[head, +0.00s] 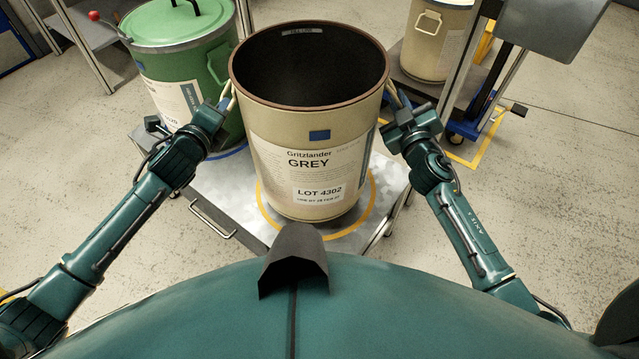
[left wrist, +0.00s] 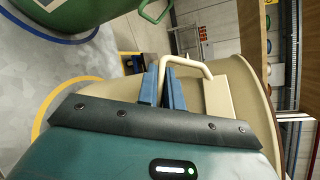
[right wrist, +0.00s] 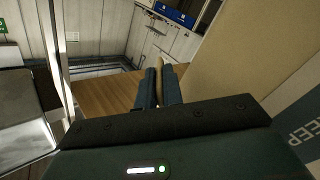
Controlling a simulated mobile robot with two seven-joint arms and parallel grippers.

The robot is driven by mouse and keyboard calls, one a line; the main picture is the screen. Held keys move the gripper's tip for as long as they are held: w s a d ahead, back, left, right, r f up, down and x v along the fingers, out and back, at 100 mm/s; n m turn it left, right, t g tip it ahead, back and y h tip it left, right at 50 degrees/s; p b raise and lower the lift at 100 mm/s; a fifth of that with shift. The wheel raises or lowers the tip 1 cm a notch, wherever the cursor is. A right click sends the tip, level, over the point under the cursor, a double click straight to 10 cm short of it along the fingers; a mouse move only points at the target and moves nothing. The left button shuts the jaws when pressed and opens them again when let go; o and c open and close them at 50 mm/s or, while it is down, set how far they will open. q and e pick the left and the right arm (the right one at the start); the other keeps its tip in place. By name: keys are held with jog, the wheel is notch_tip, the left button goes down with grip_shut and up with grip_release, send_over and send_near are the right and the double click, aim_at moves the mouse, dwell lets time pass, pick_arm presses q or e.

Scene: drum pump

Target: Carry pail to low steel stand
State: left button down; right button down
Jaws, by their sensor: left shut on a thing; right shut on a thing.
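The beige pail (head: 315,130), open at the top and labelled GREY, LOT 4302, is upright between my grippers. Its base shows within the yellow ring on a low steel surface (head: 228,185); I cannot tell whether it touches. My left gripper (head: 228,98) is shut on the pail's left handle, a pale loop that shows in the left wrist view (left wrist: 190,66). My right gripper (head: 393,100) is shut at the right handle, seen edge-on between the fingers in the right wrist view (right wrist: 163,78). The pail's wall fills much of both wrist views.
A green lidded drum (head: 190,80) stands close at the left, on a blue ring on the same steel surface. Another beige pail (head: 432,45) stands behind on the right, near a wheeled metal frame (head: 480,90). A bar handle (head: 212,220) juts from the steel surface's front left.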

pick_arm(q)
jog(key=shift+w+d+r, duration=0.25)
jog(key=shift+w+d, duration=0.1)
jog(key=shift+d, duration=0.05)
pick_arm(e)
jog(key=shift+w+d+r, duration=0.25)
jog(key=shift+w+d, duration=0.1)
jog(key=shift+d, duration=0.1)
pick_arm(q)
jog(key=shift+f, duration=0.2)
pick_arm(e)
jog(key=shift+f, duration=0.2)
